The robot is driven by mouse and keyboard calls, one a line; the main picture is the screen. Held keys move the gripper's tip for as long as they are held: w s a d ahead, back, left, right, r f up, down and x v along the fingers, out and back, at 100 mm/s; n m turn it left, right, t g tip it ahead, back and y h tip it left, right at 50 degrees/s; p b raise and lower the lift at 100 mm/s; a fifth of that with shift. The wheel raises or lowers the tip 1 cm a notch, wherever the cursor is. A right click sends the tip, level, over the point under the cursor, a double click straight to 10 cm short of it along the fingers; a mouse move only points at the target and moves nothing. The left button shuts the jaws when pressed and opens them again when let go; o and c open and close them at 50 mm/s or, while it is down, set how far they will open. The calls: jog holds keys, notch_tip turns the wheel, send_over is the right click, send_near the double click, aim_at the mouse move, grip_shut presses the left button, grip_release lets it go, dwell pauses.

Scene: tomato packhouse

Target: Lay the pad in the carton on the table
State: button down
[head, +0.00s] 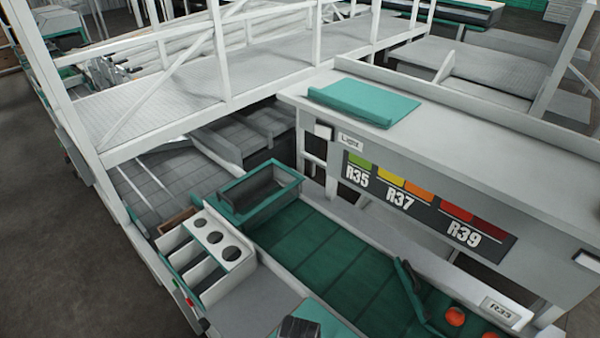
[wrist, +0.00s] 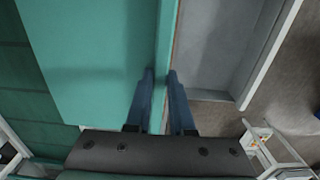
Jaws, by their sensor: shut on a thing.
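The pad (wrist: 95,60) is a flat teal sheet with a raised lip along one edge. In the wrist view the two blue fingers of my gripper (wrist: 160,75) are shut on that lip, with the sheet spreading to the left. In the head view my dark gripper (head: 300,328) is at the bottom edge, with part of the teal pad (head: 332,314) beside it. The carton (head: 275,203) is an open teal box with a dark inside, farther up the head view. My gripper and the pad are apart from it.
A second teal sheet (head: 365,98) lies on the grey top above the R35–R39 sign. A white holder with round holes (head: 222,245) stands left of the carton. A green belt (head: 340,255) with orange tomatoes (head: 455,316) runs at the right. White rails (head: 222,60) stand behind.

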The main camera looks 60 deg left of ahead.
notch_tip(320, 180, down, 6)
jog(key=b, duration=0.5)
jog(key=shift+s+d+r, duration=0.1)
jog(key=shift+s, duration=0.05)
